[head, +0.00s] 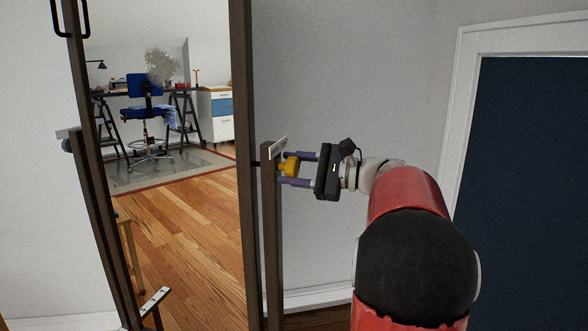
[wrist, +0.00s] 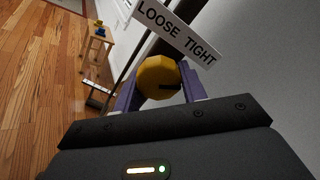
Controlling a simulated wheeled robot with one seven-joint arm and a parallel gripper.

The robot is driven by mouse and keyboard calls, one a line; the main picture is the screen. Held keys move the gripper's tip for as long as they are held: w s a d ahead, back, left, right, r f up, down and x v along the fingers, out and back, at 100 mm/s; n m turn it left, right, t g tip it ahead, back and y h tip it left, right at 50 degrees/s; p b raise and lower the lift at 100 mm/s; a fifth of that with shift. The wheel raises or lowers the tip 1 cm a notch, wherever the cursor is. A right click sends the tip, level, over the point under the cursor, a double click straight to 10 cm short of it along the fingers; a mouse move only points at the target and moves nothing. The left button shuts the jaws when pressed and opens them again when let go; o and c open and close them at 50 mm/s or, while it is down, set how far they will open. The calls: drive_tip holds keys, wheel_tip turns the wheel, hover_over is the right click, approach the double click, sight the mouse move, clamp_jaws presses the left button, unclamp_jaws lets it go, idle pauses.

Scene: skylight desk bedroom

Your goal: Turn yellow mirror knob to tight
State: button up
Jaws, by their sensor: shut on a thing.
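The yellow knob (head: 290,166) sits on the right side post of the standing mirror (head: 241,200). It also shows in the wrist view (wrist: 157,75) as a faceted yellow head with a dark mark toward its lower right. A white label (wrist: 176,31) beside it reads LOOSE on the left and TIGHT on the right. The mark points to the right in the wrist view. My gripper (head: 298,169) comes in from the right, its purple fingers on either side of the knob and shut on it. The knob's shaft is hidden.
The mirror glass reflects a desk (head: 120,94), a blue chair (head: 145,110) and a wooden floor. A small wooden stool (wrist: 98,43) stands beyond the mirror knob. A grey wall is behind my gripper.

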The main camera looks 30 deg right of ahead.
drive_tip(key=shift+f, duration=0.1)
drive_tip(key=o, duration=1)
drive_tip(key=shift+c, duration=0.2)
drive_tip(key=v, duration=0.7)
drive_tip(key=shift+s+d+b, duration=0.3)
drive_tip(key=shift+d, duration=0.05)
